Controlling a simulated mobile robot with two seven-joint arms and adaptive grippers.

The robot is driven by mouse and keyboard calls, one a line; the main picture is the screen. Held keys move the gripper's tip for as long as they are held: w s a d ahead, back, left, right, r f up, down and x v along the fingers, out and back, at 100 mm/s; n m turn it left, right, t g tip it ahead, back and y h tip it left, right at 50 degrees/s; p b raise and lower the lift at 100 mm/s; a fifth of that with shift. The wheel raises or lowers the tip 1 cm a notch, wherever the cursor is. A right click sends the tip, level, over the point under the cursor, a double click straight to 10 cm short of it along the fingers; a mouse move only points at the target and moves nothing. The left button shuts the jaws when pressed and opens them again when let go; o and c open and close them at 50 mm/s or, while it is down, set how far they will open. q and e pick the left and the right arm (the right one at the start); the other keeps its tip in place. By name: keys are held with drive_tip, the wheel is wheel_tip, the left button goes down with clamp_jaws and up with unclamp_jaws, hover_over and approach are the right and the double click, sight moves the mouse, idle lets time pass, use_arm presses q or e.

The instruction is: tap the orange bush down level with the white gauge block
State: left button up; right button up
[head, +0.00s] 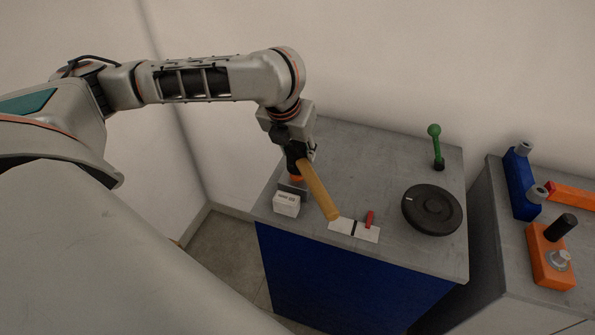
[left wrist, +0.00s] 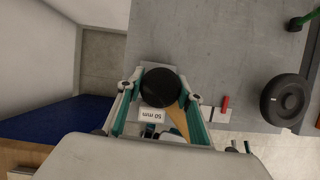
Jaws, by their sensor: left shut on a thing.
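My left gripper (head: 303,152) is shut on a mallet with a wooden handle (head: 318,190) that slants down to the right. Its dark round head (left wrist: 160,87) is between the fingers in the left wrist view. The orange bush (head: 296,179) shows just under the gripper and mallet head, mostly hidden; whether the head touches it I cannot tell. The white gauge block (head: 286,204) stands close in front of the bush. It also shows in the left wrist view (left wrist: 152,115), marked 50 mm. My right gripper is in neither view.
The grey cart top (head: 375,165) also holds a white plate (head: 342,226) with a red lever (head: 370,218), a black disc (head: 432,209) and a green-knobbed lever (head: 436,145). A second cart at right carries blue and orange fixtures (head: 547,257). The cart's back middle is clear.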

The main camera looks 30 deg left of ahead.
use_arm(q)
drive_tip(key=shift+r, duration=0.3)
drive_tip(key=shift+r, duration=0.6)
drive_tip(key=shift+f, duration=1.75)
drive_tip(key=shift+r, duration=1)
drive_tip(key=shift+r, duration=2.55)
